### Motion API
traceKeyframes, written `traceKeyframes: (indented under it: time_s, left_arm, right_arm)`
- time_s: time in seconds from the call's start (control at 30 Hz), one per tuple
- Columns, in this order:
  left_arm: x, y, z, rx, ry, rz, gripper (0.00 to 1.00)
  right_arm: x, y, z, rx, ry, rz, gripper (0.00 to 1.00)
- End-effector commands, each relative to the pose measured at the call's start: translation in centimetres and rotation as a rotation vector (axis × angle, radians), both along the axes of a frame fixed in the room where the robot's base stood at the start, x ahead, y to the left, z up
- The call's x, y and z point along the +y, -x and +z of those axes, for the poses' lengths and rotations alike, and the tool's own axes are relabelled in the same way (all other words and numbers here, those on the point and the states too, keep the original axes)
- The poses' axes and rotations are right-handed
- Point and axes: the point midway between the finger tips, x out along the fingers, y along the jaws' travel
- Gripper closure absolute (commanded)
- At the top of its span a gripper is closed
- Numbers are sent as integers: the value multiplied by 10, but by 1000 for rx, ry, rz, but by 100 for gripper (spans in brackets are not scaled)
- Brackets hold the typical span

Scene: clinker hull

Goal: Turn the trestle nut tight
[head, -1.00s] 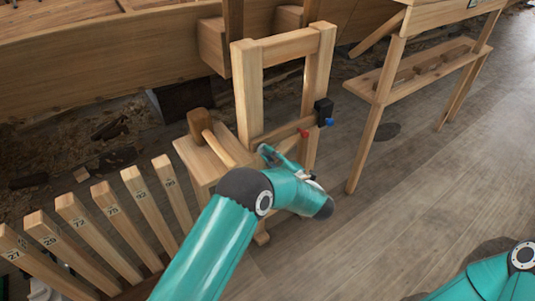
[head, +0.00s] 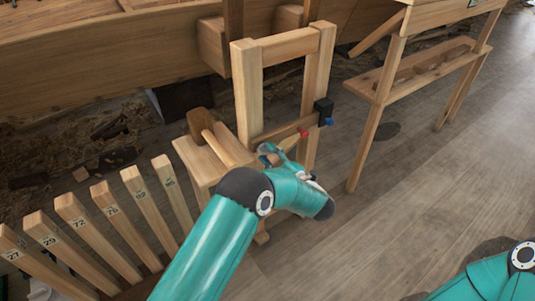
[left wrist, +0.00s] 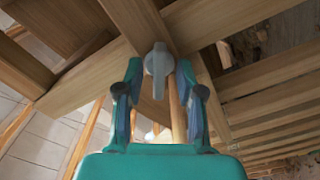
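The wooden trestle (head: 249,95) stands at the centre of the head view, an upright frame with a crossbar. My left gripper (head: 270,151) is at its lower front. In the left wrist view, a grey nut with upright wings (left wrist: 159,68) sits on a wooden beam of the trestle (left wrist: 95,78). My left gripper (left wrist: 159,72) is open, with one finger on each side of the nut. Small gaps appear between fingers and nut. The nut is hidden in the head view. My right arm shows at the lower right; its gripper is out of view.
A wooden mallet (head: 201,125) rests on the block left of the trestle. A black clamp-like part (head: 323,107) is on the right post. Numbered slats (head: 95,236) stand lower left, a shelved wooden stand (head: 385,85) right. Open floor (head: 410,190) lies lower right.

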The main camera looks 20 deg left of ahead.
Motion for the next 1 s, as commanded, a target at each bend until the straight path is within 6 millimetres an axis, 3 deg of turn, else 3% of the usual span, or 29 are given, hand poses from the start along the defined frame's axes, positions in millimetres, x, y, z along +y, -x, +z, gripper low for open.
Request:
traceKeyframes:
  time_s: [0.6,1.0]
  left_arm:
    - [-82,62,-1,0,0,-2,62]
    - [-91,70,-1,1,0,1,62]
  right_arm:
    - [0,0,0,0,0,0,62]
    - [0,0,0,1,0,0,62]
